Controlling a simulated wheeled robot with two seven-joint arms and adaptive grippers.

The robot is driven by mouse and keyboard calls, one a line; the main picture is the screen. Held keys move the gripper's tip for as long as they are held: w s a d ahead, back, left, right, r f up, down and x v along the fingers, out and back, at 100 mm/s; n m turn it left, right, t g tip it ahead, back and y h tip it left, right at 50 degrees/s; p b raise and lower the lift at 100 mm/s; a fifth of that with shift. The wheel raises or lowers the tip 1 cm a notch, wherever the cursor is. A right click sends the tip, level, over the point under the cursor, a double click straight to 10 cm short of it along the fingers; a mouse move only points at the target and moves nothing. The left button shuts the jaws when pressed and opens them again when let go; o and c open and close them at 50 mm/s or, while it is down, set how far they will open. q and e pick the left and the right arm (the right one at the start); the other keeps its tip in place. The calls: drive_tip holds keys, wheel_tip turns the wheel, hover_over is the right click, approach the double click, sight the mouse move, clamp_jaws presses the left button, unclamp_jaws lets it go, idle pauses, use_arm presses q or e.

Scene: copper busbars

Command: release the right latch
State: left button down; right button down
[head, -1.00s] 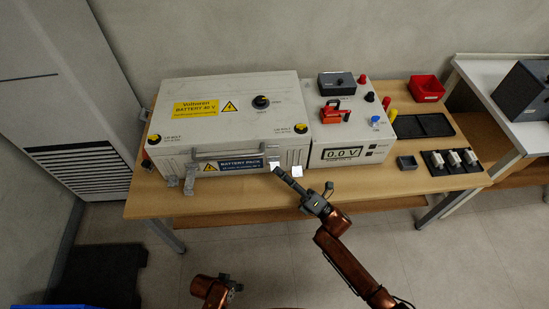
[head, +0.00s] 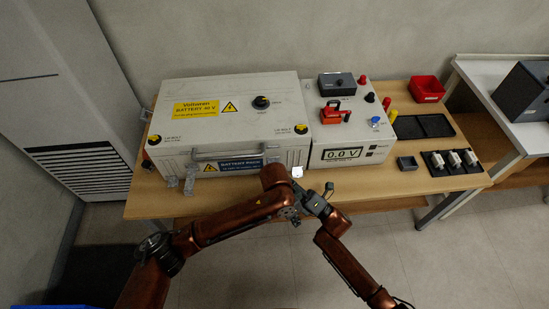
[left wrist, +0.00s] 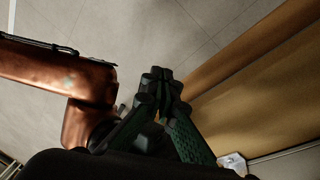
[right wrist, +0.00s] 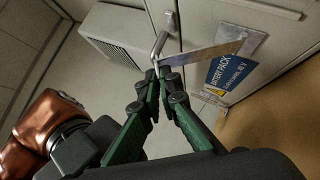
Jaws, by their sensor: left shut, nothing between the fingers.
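The battery pack (head: 200,95) sits on the wooden bench.
The left latch hardware (head: 190,182) stands out at the pack's front left. A meter unit (head: 343,154) reading 0.0 V stands right of the pack. A black tray (head: 424,126) and a red bin (head: 426,88) are further right. The floor in front is clear.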

use_arm(q)
drive_tip(key=w+a+r+n+t+y, duration=0.15)
drive_tip(key=w+r+n, duration=0.3)
drive_tip(key=r, duration=0.45)
drive_tip(key=w+a+r+n+t+y, duration=0.15)
drive_tip(key=w+r+n, duration=0.3)
drive_tip(key=r, duration=0.55)
drive_tip(key=w+a+r+n+t, duration=0.25)
drive_tip(key=w+r, duration=0.25)
drive_tip(key=r, duration=0.4)
drive_tip(key=shift+n, duration=0.55)
drive_tip(key=f, duration=0.3)
drive_tip(key=w+f, duration=0.1)
drive_tip(key=f, duration=0.6)
drive_tip(key=shift+w+a+f, duration=0.1)
drive_tip(key=shift+w+f, duration=0.2)
drive_tip(key=shift+f, duration=0.1)
drive_tip(key=shift+s+f, duration=0.3)
drive_tip(key=shift+s, duration=0.1)
